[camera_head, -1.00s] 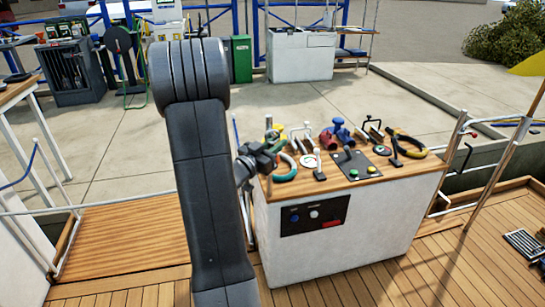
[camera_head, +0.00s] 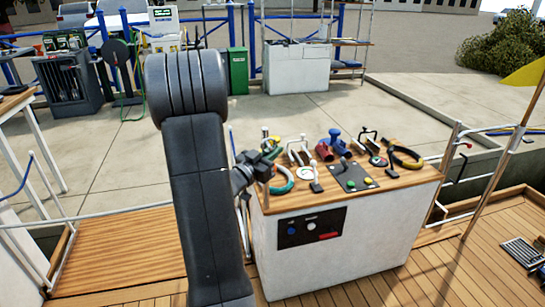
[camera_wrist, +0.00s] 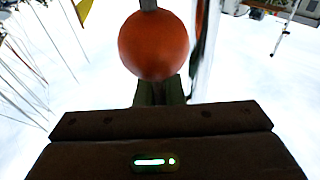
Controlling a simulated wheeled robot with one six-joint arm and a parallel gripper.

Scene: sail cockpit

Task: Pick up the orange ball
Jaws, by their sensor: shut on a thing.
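The orange ball (camera_wrist: 153,45) shows large and close in the wrist view, at the far end of my gripper (camera_wrist: 164,88). My gripper is shut on it. The dark fingers are mostly hidden behind and below the ball. A grey piece shows at the ball's top edge. In the head view my dark wrist (camera_head: 246,170) is beside the left end of the console. I cannot make out the ball there.
A white console (camera_head: 345,240) with a wooden top carries several tools, levers and rings, including a teal ring (camera_head: 282,182) near my wrist. A wooden walkway (camera_head: 120,245) lies left. Rails and a pole (camera_head: 500,170) stand right. Open paving (camera_head: 300,110) lies behind.

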